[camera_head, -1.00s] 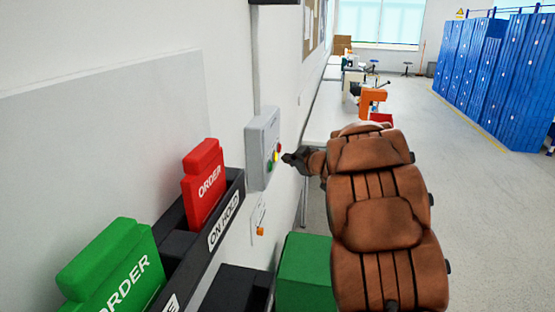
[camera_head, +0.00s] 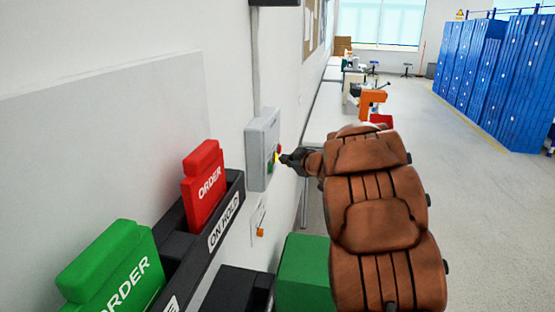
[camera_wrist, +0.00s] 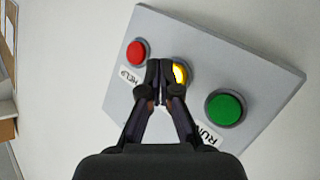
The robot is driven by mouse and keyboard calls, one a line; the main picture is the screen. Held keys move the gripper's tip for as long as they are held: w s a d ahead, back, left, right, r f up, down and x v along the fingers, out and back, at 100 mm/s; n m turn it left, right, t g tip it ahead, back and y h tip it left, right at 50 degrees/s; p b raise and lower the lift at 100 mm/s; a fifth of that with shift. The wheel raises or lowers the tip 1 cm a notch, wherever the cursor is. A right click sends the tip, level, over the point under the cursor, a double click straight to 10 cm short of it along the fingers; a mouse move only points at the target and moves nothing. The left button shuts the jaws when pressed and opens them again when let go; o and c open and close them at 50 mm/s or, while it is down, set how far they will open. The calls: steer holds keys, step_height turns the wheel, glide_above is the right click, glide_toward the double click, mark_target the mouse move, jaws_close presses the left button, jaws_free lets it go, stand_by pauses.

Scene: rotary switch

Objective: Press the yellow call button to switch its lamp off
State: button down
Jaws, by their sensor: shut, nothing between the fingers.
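The grey call box (camera_head: 262,150) is fixed to the wall in the head view; its face (camera_wrist: 215,45) fills the middle of the wrist view. The yellow button (camera_wrist: 181,73) sits between a red button (camera_wrist: 137,52) and a green button (camera_wrist: 226,107). It looks bright yellow, partly hidden behind my fingertips; I cannot tell for sure whether its lamp is lit. My gripper (camera_wrist: 160,70) is shut and empty, its tips over the yellow button's left edge. In the head view my gripper (camera_head: 287,158) is right at the box face; whether it touches the button I cannot tell.
Black wall trays (camera_head: 228,192) hold a red order card block (camera_head: 203,183) and a green one (camera_head: 115,265), left of the box. A green bin (camera_head: 304,275) stands below. Benches with an orange tool (camera_head: 372,102) lie beyond.

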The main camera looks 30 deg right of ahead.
steer(key=shift+a, duration=0.1)
stand_by(0.6)
steer(key=shift+w+a, duration=0.25)
steer(key=shift+w, duration=0.05)
steer(key=shift+s+d+r+p, duration=0.1)
steer(key=shift+p, duration=0.3)
steer(key=shift+s+d, duration=0.2)
steer(key=shift+d, duration=0.05)
steer(key=s+d+p, duration=0.3)
steer(key=s+d, duration=0.1)
steer(key=shift+d, duration=0.25)
stand_by(0.4)
